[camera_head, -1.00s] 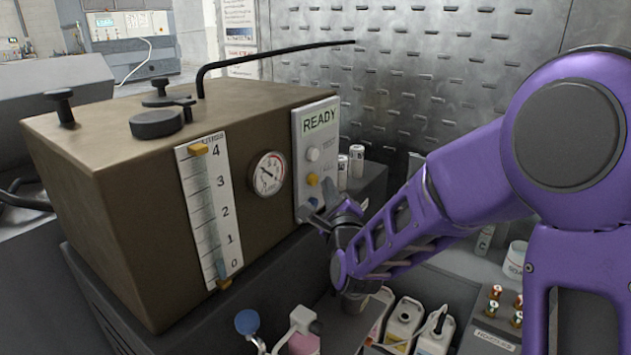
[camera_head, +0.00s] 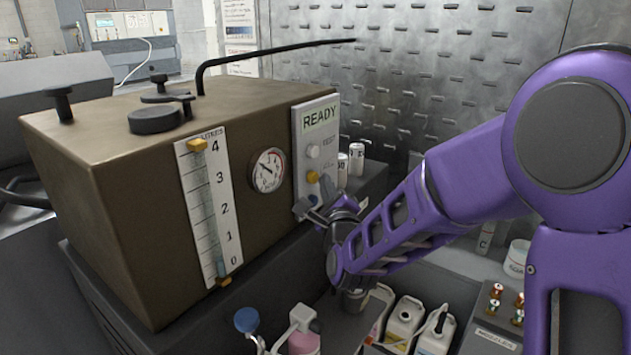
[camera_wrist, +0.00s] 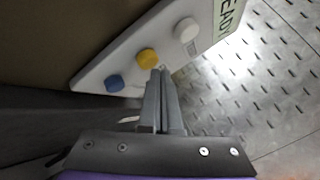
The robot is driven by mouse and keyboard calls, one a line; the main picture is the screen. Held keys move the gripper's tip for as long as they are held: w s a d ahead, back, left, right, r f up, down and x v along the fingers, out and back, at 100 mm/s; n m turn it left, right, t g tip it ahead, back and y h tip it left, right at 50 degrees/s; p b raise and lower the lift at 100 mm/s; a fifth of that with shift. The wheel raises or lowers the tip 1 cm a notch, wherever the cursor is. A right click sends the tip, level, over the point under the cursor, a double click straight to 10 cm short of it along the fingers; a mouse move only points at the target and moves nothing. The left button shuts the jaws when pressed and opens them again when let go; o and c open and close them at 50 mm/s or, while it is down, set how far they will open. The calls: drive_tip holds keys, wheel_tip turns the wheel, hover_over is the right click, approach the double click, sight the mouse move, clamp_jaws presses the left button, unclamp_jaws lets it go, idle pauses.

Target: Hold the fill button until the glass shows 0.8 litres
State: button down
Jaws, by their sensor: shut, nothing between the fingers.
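The control panel (camera_head: 303,135) on the brown washer has a READY display and a column of white (camera_head: 313,152), yellow (camera_head: 312,177) and blue (camera_head: 313,199) buttons. Their labels are too small to read surely, so I cannot tell which is fill. My gripper (camera_head: 326,182) is shut and empty at the panel. In the wrist view its fingertips (camera_wrist: 160,73) are close beside the yellow button (camera_wrist: 147,58); I cannot tell if they touch it. The level glass (camera_head: 205,205) has a 0–4 litre scale. A little blue shows at its bottom, near 0.
A round dial gauge (camera_head: 268,171) sits between glass and panel. White bottles (camera_head: 404,325) and a blue-topped piece (camera_head: 247,320) stand below in front. Two small cans (camera_head: 356,158) stand right of the panel. A perforated metal wall (camera_head: 430,80) is behind.

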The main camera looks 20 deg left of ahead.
drive_tip(key=shift+w+a+b, duration=0.2)
drive_tip(key=shift+a+b, duration=0.15)
drive_tip(key=shift+a, duration=0.25)
idle(2.0)
drive_tip(key=shift+d, duration=0.1)
drive_tip(key=shift+s+d+b, duration=0.3)
drive_tip(key=shift+d+b, duration=0.1)
drive_tip(key=shift+d, duration=0.4)
drive_tip(key=d, duration=0.1)
drive_tip(key=s+d, duration=0.1)
drive_tip(key=d, duration=0.1)
drive_tip(key=d+b, duration=0.1)
drive_tip(key=shift+s+d, duration=0.35)
drive_tip(key=shift+d, duration=0.05)
